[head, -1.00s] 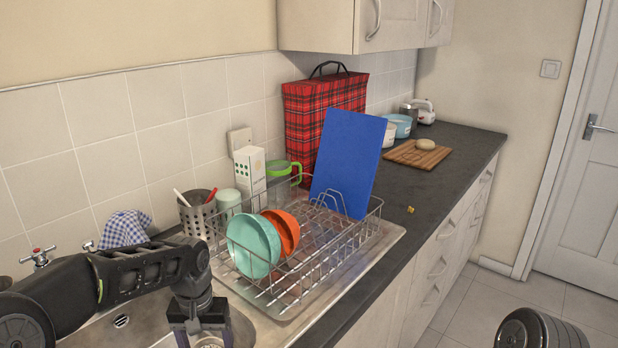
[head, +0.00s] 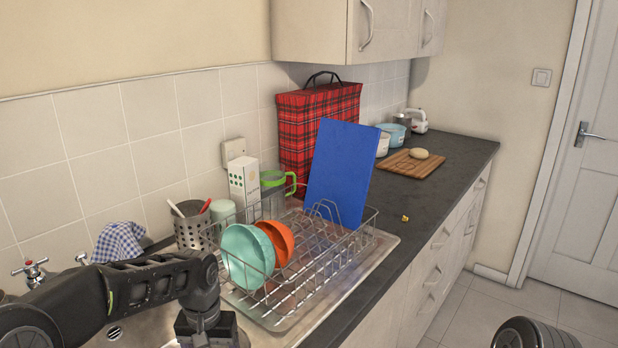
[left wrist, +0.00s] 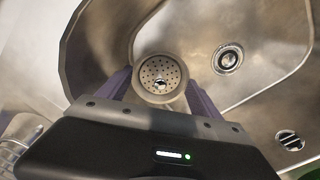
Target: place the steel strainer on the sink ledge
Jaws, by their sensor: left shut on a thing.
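The steel strainer (left wrist: 160,72), a round cup with a perforated disc, sits between the two fingers of my left gripper (left wrist: 158,92) in the left wrist view. The gripper is shut on it, over the steel sink basin (left wrist: 185,35). A drain (left wrist: 228,60) lies below, right of the strainer. In the head view my left gripper (head: 208,335) is at the bottom edge, in front of the dish rack; its fingertips and the strainer are out of the picture. A pale steel surface outside the basin edge, likely the sink ledge (left wrist: 28,65), shows at left.
A wire dish rack (head: 325,262) with a teal bowl (head: 243,258), an orange bowl (head: 280,240) and a blue board (head: 342,175) stands right of the basin. A cutlery holder (head: 190,228), checked cloth (head: 118,243) and tap (head: 32,270) line the back.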

